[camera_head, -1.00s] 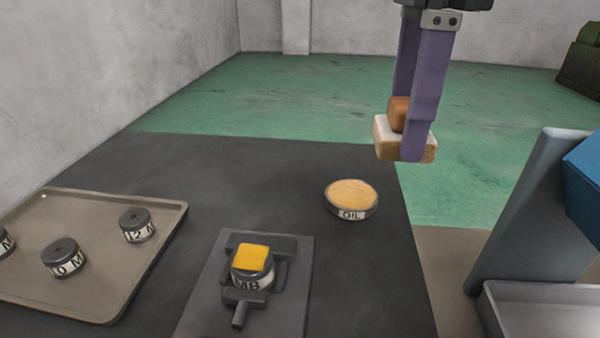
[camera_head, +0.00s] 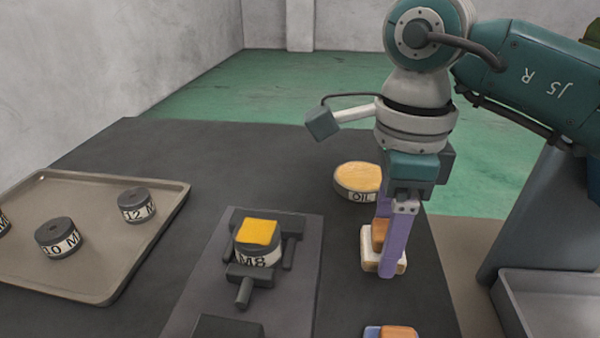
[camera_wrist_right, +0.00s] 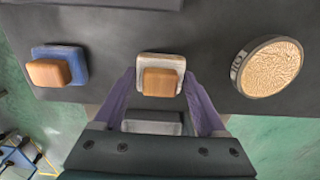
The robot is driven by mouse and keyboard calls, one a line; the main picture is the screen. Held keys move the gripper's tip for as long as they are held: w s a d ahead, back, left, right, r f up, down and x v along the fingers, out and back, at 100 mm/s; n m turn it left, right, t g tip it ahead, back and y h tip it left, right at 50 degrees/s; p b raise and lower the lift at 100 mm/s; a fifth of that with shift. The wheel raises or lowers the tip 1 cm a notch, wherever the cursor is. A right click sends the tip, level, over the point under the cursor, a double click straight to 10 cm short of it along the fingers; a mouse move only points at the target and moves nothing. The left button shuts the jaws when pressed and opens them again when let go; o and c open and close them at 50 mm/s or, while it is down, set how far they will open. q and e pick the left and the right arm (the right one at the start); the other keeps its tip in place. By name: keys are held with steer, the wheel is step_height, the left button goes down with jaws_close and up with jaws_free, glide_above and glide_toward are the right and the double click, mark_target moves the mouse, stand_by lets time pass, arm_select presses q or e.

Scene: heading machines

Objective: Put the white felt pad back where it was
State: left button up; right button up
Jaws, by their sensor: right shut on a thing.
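The white felt pad (camera_head: 368,245) has a brown wooden grip block (camera_head: 379,235) on top and a tan underside. My right gripper (camera_head: 386,258) points down with its purple fingers shut on the pad, one finger on each side. The pad is low over the dark table, in front of the oil tin; I cannot tell whether it touches the table. In the right wrist view, the white pad (camera_wrist_right: 160,61) sits level between the fingertips (camera_wrist_right: 160,80). My left gripper is not in view.
An oil tin (camera_head: 357,180) stands just behind the pad. A blue pad (camera_head: 373,332) with a wooden grip lies nearer me. Left are a fixture (camera_head: 240,272) holding the M8 die with a yellow top, and a tray (camera_head: 110,285) with round dies. A grey bin (camera_head: 560,300) is at right.

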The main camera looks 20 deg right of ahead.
steer(key=shift+f, duration=0.1)
steer(key=o, duration=1.1)
steer(key=shift+o, duration=0.2)
steer(key=shift+r, duration=0.45)
step_height(320, 180, up, 11)
steer(key=p, duration=0.1)
steer(key=shift+r, duration=0.2)
